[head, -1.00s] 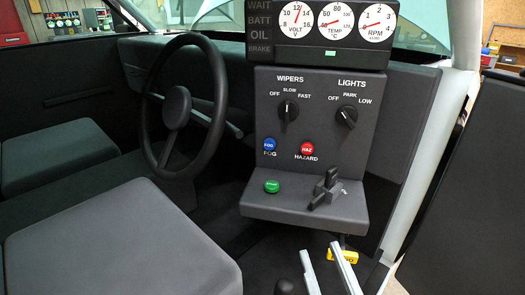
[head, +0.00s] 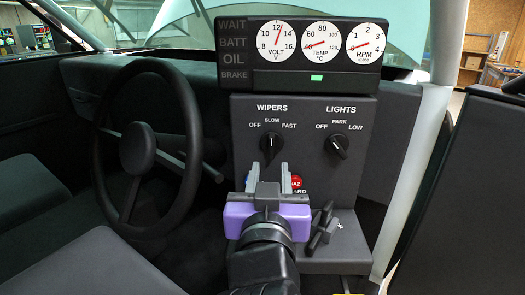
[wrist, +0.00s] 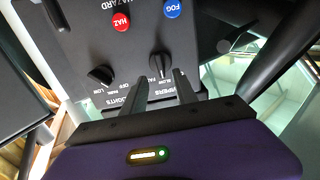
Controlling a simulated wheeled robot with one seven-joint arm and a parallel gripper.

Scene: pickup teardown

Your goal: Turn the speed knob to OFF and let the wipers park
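The black wipers knob (head: 271,146) is on the grey dash panel, under the labels OFF, SLOW and FAST. Its pointer stands upright, toward SLOW. It also shows in the wrist view (wrist: 160,66), where the panel appears upside down. My gripper (head: 271,173) is open and empty just below the wipers knob in the head view. In the wrist view its two fingers (wrist: 164,85) are apart and reach toward the knob, which shows near the gap between their tips. I cannot tell whether they touch it. The wipers themselves are not clearly visible.
The lights knob (head: 338,146) is to the right. The red hazard button (head: 297,183) is partly hidden by my gripper; the blue fog button (wrist: 172,9) shows in the wrist view. A black lever handle (head: 322,228) is at lower right. The steering wheel (head: 137,150) stands at left.

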